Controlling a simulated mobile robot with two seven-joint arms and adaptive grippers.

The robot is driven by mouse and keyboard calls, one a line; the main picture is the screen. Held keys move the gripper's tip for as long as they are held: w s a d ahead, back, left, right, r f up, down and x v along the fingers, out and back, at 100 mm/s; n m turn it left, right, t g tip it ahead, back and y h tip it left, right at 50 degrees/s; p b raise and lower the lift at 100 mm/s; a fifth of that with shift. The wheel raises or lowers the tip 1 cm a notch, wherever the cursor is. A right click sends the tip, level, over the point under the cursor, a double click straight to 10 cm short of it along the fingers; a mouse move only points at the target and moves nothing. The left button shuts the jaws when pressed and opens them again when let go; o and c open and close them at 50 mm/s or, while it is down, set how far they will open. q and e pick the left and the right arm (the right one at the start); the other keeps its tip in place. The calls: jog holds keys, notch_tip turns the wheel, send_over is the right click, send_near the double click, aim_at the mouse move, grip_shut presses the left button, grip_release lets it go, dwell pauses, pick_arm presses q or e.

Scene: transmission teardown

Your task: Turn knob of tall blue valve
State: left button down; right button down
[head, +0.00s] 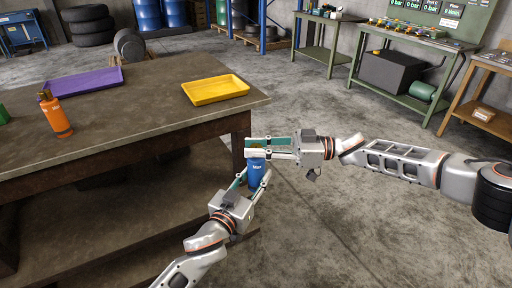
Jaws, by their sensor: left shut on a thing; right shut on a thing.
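The tall blue valve (256,168) is upright in the air off the near right corner of the workbench, with a pale label on its front. My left gripper (256,178) comes from below, its two fingers on either side of the blue body, shut on it. My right gripper (251,148) comes from the right, its fingers level across the valve's top, shut on the part there. The knob is mostly hidden between those fingers. Its turn angle cannot be told.
The brown workbench (150,115) fills the left. On it are a yellow tray (215,90), a purple tray (82,86) and an orange bottle (55,115). A green bench (400,98) stands at the back right. The floor to the right is open.

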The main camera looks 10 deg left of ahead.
aim_at(257, 146)
jog(key=shift+w+n+g, duration=0.2)
jog(key=shift+n+g, duration=0.7)
jog(key=shift+g, duration=0.3)
jog(key=shift+d+n+g+h, duration=0.15)
jog(key=shift+n+g+h, duration=0.2)
jog(key=shift+g, duration=0.25)
jog(key=c, duration=1.8)
grip_release()
jog(key=shift+s, duration=0.1)
jog(key=shift+o, duration=0.2)
notch_tip(257, 146, up, 10)
jog(key=v, duration=1.2)
